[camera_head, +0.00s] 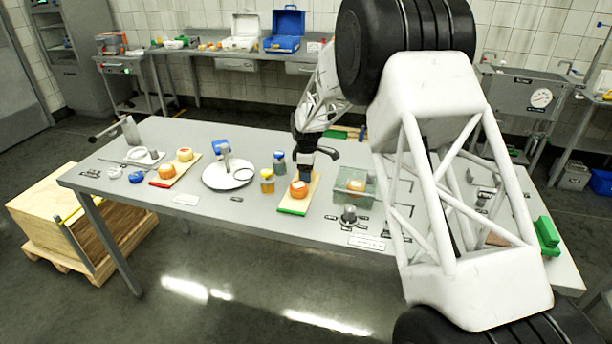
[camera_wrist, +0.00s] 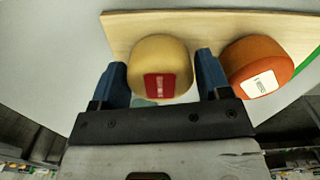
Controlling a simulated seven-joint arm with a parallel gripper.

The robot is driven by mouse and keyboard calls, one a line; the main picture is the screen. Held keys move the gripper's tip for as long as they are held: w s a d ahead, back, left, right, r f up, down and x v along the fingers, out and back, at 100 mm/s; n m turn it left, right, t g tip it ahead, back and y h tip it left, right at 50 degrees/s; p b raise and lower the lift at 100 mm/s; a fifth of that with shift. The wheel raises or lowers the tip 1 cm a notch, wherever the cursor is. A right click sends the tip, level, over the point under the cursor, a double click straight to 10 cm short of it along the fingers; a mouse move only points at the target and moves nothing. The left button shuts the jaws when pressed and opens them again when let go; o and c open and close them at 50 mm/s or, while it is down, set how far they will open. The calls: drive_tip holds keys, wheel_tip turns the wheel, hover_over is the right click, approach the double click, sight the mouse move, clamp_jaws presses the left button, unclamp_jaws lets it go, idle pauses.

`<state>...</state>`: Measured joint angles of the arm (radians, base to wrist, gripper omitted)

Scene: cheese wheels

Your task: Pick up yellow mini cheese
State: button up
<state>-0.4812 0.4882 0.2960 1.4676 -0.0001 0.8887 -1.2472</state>
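The yellow mini cheese (camera_wrist: 146,56) has a red label and sits on a wooden board (camera_wrist: 120,24) in the wrist view. My gripper (camera_wrist: 159,62) is open, with one blue finger on each side of this cheese and narrow gaps visible. An orange cheese (camera_wrist: 250,62) with a white label sits on the same board, just right of the right finger. In the head view my gripper (camera_head: 305,172) is low over the green-ended board (camera_head: 291,207), behind the orange cheese (camera_head: 299,190). The yellow cheese there is hidden or too small to make out.
A red-ended board (camera_head: 158,183) at left holds another orange cheese (camera_head: 166,172) and a yellow cheese (camera_head: 184,154). A yellow-labelled jar (camera_head: 267,181) and a white round plate (camera_head: 224,180) stand left of my gripper. A clear greenish box (camera_head: 352,197) stands to its right.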

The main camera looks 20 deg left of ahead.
drive_tip(key=c, duration=0.6)
drive_tip(key=shift+o, duration=0.2)
drive_tip(key=shift+r, duration=0.2)
drive_tip(key=shift+r, duration=0.5)
drive_tip(key=shift+s+d+r, duration=0.1)
drive_tip(key=shift+s+r, duration=0.1)
drive_tip(key=shift+r, duration=0.4)
drive_tip(key=shift+s+d+r, duration=0.1)
drive_tip(key=shift+s+r, duration=0.05)
drive_tip(key=shift+r, duration=0.4)
drive_tip(key=s+d, duration=0.2)
drive_tip(key=s, duration=0.2)
drive_tip(key=s+d+r, duration=0.1)
drive_tip(key=s+d, duration=0.1)
drive_tip(key=s, duration=0.3)
drive_tip(key=s+d, duration=0.3)
drive_tip(key=s, duration=0.1)
drive_tip(key=shift+s+r, duration=0.15)
drive_tip(key=shift+s, duration=0.15)
